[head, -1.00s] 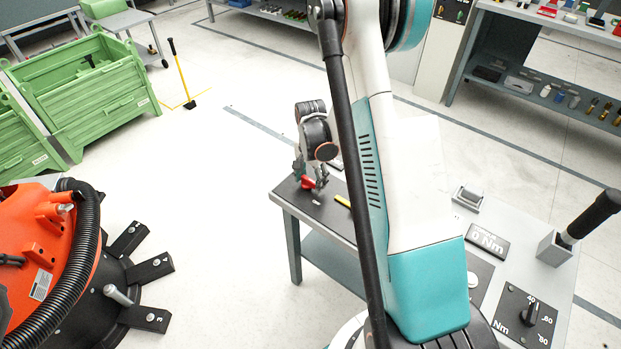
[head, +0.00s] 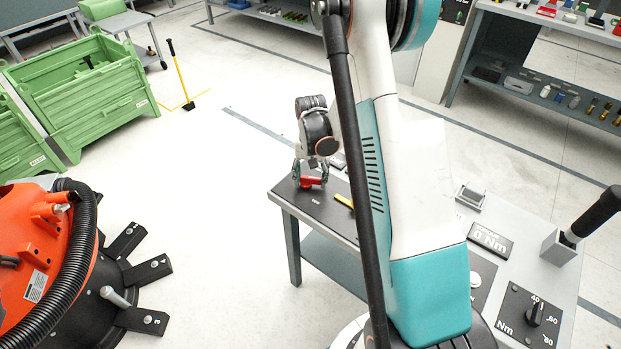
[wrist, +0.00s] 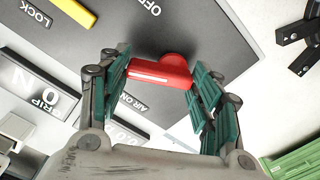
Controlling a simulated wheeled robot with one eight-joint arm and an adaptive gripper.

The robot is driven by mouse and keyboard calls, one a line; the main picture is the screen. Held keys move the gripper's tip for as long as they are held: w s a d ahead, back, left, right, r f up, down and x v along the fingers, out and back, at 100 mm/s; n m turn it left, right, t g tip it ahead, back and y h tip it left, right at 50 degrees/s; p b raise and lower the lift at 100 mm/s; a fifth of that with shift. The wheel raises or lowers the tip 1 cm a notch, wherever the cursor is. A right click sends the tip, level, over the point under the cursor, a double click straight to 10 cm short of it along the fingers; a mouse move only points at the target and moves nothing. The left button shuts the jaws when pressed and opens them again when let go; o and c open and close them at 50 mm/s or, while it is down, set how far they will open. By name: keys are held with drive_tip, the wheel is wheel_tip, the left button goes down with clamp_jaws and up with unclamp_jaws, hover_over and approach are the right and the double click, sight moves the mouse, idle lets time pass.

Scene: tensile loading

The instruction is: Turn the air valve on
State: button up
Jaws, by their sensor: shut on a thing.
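The red air valve handle (wrist: 160,75) sits on a dark panel (wrist: 190,25) on the table, between an "OFF" label (wrist: 140,8) and an "AIR ON" label (wrist: 133,103). In the wrist view the handle lies crosswise between the green finger pads. My gripper (wrist: 165,90) is shut on it, with a finger at each end. In the head view my gripper (head: 311,178) is low over the table's far left corner, with the red handle (head: 311,182) between its fingers.
A yellow bar (wrist: 72,13) by a "LOCK" label and a "GRIP" display (wrist: 35,85) are close by. A torque dial (head: 533,314) and a black-handled tool (head: 590,220) are at the table's right. An orange machine (head: 35,250) stands at left, with clear floor between.

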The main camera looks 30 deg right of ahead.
drive_tip(key=n, duration=0.2)
drive_tip(key=n+b, duration=0.1)
drive_tip(key=n, duration=0.3)
drive_tip(key=shift+w+d, duration=0.2)
drive_tip(key=shift+w, duration=0.2)
drive_tip(key=n, duration=0.4)
drive_tip(key=n+b, duration=0.1)
drive_tip(key=n, duration=0.1)
drive_tip(key=shift+w, duration=0.35)
drive_tip(key=o, duration=1.1)
drive_tip(key=shift+c, duration=0.2)
drive_tip(key=shift+r, duration=0.1)
wheel_tip(320, 180, up, 12)
drive_tip(key=shift+a, duration=0.1)
